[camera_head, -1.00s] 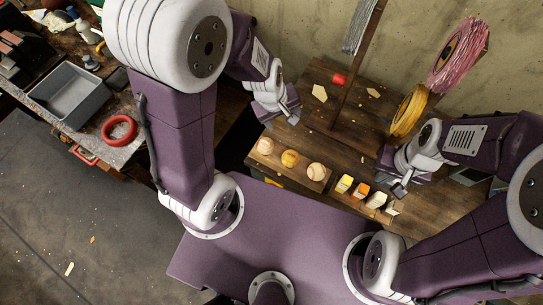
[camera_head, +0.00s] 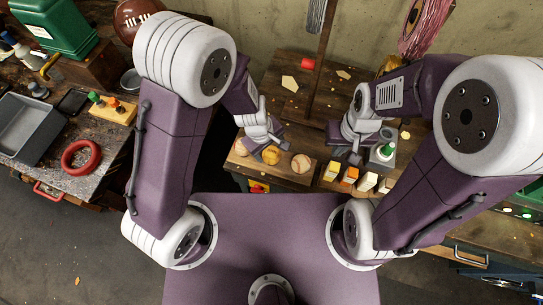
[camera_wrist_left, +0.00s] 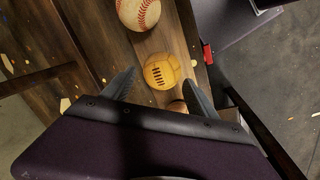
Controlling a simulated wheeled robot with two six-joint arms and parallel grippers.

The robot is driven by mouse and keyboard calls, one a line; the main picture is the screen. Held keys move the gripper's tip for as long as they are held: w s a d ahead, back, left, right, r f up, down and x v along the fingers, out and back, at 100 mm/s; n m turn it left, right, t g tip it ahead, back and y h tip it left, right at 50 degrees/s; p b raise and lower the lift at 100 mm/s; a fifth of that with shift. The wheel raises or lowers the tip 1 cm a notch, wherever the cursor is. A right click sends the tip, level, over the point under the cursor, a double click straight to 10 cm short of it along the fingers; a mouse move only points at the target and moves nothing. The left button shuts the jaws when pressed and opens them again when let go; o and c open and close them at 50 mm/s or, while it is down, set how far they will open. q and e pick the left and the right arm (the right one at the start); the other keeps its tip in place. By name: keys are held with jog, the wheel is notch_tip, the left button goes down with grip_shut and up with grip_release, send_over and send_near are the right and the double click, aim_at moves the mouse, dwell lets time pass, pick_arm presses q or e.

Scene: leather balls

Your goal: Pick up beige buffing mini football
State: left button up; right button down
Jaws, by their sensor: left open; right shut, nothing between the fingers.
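Three balls sit in a row on a wooden board. The middle one is a yellow-tan ball with dark lacing (camera_head: 271,157), also in the left wrist view (camera_wrist_left: 160,72); the laces suggest the mini football. A white, red-stitched baseball (camera_head: 300,163) is to its right, also in the left wrist view (camera_wrist_left: 138,10). My right gripper (camera_head: 350,158) is shut and empty, right of the balls.
Several small yellow, orange and white blocks (camera_head: 350,174) stand right of the balls. A wooden post (camera_head: 325,75) rises behind. A left bench holds a grey tray (camera_head: 25,128) and red ring (camera_head: 81,158).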

aim_at(271, 152)
pick_arm(q)
jog(key=f+b, duration=0.2)
jog(key=f, duration=0.1)
jog(key=f+b, duration=0.1)
jog(key=shift+d+f, duration=0.3)
jog(key=shift+d, duration=0.05)
pick_arm(e)
notch_tip(271, 152, down, 4)
jog(key=shift+s+r, duration=0.1)
jog(key=shift+r, duration=0.1)
pick_arm(q)
jog(key=shift+f+b, duration=0.25)
jog(key=shift+b, duration=0.1)
pick_arm(e)
jog(key=shift+f, duration=0.15)
pick_arm(q)
jog(key=shift+w+d+r, duration=0.1)
jog(key=c, duration=0.9)
